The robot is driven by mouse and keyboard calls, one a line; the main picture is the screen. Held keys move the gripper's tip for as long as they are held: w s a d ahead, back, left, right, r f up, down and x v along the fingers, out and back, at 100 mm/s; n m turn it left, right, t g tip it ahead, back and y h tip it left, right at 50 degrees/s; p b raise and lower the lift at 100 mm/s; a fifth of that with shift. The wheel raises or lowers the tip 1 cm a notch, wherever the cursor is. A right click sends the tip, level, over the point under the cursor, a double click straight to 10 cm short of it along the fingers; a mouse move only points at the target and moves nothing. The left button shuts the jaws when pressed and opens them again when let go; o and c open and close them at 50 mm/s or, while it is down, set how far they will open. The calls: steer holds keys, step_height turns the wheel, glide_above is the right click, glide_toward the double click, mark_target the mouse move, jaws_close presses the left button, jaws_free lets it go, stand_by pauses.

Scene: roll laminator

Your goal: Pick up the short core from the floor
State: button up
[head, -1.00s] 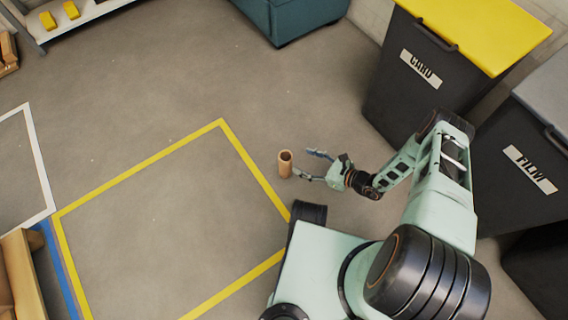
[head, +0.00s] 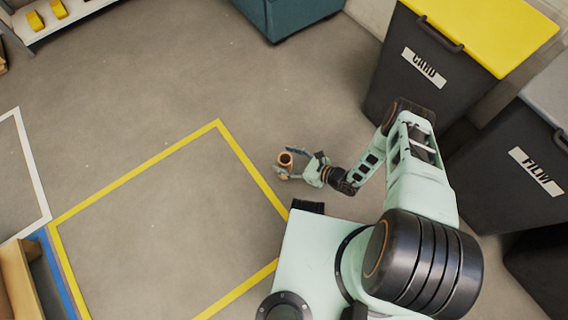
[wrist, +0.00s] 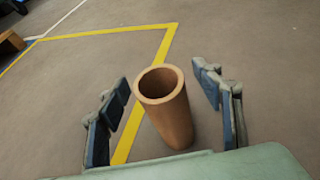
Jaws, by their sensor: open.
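The short core (head: 285,160) is a brown open-topped tube standing upright on the grey floor, just right of the yellow floor line in the head view. In the wrist view the core (wrist: 168,112) stands between my two blue-padded fingers, with a visible gap on each side. My gripper (head: 288,171) is open, its fingers low and around the core in the head view. It also shows in the wrist view (wrist: 165,105).
A yellow-taped square (head: 218,122) marks the floor to the left. A dark bin with a yellow lid labelled CARD (head: 425,67) and a grey-lidded FILM bin (head: 536,172) stand to the right. A teal cabinet (head: 285,15) is at the back. The floor around the core is clear.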

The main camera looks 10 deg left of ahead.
steer(key=shift+c, duration=0.4)
steer(key=c, duration=1.5)
jaws_close()
steer(key=shift+r, duration=0.15)
